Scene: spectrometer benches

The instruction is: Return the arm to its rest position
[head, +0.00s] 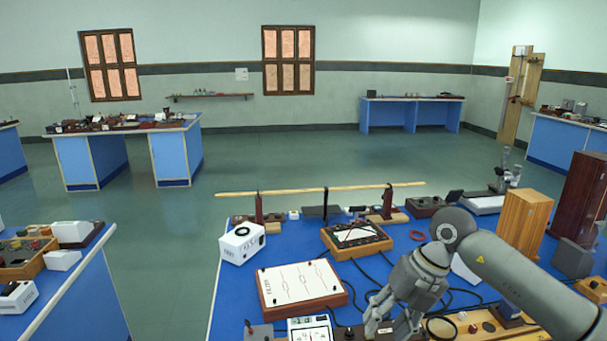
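My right arm comes in from the right over the near blue bench (222,300). Its grey gripper (389,328) points down at the bench's front part, among small instruments. Its fingers look spread apart, and I see nothing held between them. The fingertips are close to the bottom edge of the picture, so their height above the bench is hard to judge. My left gripper is not in view.
On the near bench, a white-topped wooden box (300,285), a white device (242,242), a wooden meter box (356,240), black cables and a light wooden box (524,221) surround the arm. A long wooden rod (290,191) spans the back. Open floor (290,160) lies beyond.

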